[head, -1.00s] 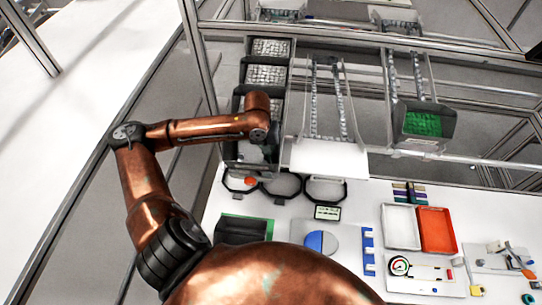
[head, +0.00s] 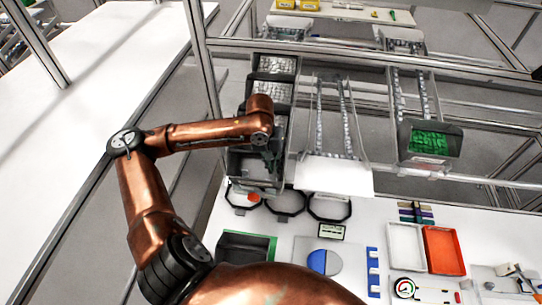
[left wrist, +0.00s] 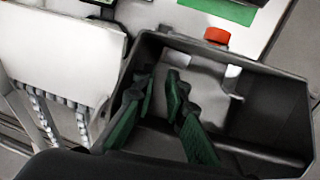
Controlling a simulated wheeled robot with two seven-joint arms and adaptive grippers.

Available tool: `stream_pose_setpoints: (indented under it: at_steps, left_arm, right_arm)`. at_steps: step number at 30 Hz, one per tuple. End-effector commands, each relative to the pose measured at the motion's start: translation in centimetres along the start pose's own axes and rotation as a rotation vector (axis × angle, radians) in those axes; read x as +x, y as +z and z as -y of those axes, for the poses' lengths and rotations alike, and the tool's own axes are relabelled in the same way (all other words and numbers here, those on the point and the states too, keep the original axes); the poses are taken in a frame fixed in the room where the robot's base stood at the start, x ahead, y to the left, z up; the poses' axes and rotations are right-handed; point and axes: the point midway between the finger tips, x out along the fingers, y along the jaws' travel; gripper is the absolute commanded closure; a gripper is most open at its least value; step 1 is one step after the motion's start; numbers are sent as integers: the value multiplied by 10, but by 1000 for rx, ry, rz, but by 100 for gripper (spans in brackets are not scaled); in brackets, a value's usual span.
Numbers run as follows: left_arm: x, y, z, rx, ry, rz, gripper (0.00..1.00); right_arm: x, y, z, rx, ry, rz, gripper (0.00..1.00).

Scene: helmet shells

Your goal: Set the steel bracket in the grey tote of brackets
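A grey tote (head: 262,187) stands at the near end of the column of bins in the head view. It also shows in the left wrist view (left wrist: 268,100). My left gripper (head: 272,160) is over and partly inside it, pointing down. In the left wrist view its green fingers (left wrist: 159,82) are apart with nothing between them. A pale grey flat piece (left wrist: 200,76) shows at the tote's bottom beyond the fingertips. I cannot tell whether it is the steel bracket or the tote's floor. My right gripper is not in view.
Bins of small metal parts (head: 270,92) stand behind the tote. A white sloped chute (head: 335,175) is close on its right. Black ring holders (head: 286,203), one with a red piece (head: 254,197), sit just in front. A green-filled bin (head: 428,142) is farther right.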

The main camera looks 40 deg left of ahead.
Motion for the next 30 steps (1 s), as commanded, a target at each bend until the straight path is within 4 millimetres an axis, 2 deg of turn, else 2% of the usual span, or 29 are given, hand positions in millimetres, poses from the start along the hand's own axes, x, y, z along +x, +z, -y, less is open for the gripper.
stream_pose_setpoints:
  at_steps: [1, 6, 12, 17, 26, 30]
  left_arm:
    - [-13, -1, 0, 0, 0, -6, 88]
    - [-48, -1, 0, -1, 0, -5, 88]
    - [-74, -1, 0, 0, -1, -2, 88]
    - [-82, 0, 0, 0, -1, 0, 88]
    - [-82, -1, 0, 0, 1, -1, 88]
    - [-83, -18, -12, 18, 48, -56, 88]
  right_arm:
    - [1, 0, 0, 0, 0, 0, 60]
    - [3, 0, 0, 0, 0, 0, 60]
    - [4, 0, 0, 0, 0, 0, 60]
    - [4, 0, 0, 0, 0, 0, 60]
    - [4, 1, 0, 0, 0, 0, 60]
    - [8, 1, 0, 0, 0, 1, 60]
